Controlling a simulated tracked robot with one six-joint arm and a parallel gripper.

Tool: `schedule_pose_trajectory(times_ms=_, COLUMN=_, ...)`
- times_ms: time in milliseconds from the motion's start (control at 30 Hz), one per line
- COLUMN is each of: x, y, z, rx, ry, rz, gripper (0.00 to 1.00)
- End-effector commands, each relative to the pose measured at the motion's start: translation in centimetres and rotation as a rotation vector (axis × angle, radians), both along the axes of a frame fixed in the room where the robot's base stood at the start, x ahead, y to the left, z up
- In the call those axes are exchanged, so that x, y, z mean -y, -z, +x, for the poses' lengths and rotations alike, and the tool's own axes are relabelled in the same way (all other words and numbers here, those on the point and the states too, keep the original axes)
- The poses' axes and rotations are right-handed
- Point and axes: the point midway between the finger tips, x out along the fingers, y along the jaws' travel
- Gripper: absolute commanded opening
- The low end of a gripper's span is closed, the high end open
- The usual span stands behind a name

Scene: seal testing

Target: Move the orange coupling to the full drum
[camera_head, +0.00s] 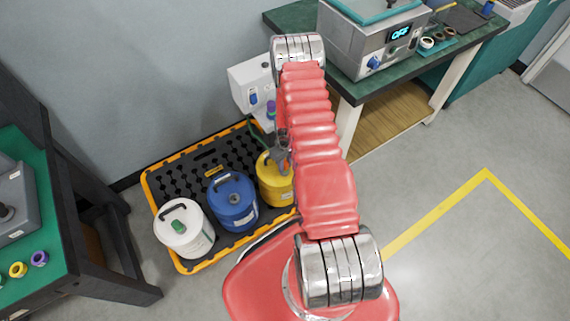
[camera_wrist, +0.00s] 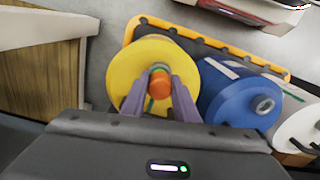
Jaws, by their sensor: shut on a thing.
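My gripper (camera_wrist: 160,93) is shut on the orange coupling (camera_wrist: 160,83) in the wrist view. The coupling lies in line with the top of the yellow drum (camera_wrist: 124,72). I cannot tell whether it touches the drum. In the head view my gripper (camera_head: 282,152) is above the yellow drum (camera_head: 274,186), and the coupling is not clear there. The blue drum (camera_head: 232,205) and the white drum (camera_head: 190,238) stand to the left of the yellow one. The white drum has a green piece on top. No readable mark shows which drum is full.
The drums stand on a black tray with an orange rim (camera_head: 155,197). A white wall unit (camera_head: 250,82) is behind the yellow drum. A green-topped bench (camera_head: 352,88) with a grey machine (camera_head: 375,45) is at the right. A dark-framed bench (camera_head: 45,190) is at the left.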

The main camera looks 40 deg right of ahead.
Motion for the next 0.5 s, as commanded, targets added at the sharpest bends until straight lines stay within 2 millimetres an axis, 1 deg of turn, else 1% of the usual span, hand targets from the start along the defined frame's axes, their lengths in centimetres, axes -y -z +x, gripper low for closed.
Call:
schedule_pose_trajectory(times_ms=133, x=0.00, y=0.22, z=-0.01, rx=0.000, ry=0.000, rz=0.000, gripper=0.03)
schedule_pose_trajectory(times_ms=167, x=0.01, y=0.24, z=-0.01, rx=0.000, ry=0.000, rz=0.000, gripper=0.28)
schedule_pose_trajectory(times_ms=400, x=0.01, y=0.22, z=-0.02, rx=0.000, ry=0.000, rz=0.000, gripper=0.45)
schedule_pose_trajectory(times_ms=467, x=0.01, y=0.22, z=-0.02, rx=0.000, ry=0.000, rz=0.000, gripper=0.49)
schedule_pose_trajectory(times_ms=500, x=0.00, y=0.22, z=-0.03, rx=0.000, ry=0.000, rz=0.000, gripper=0.49)
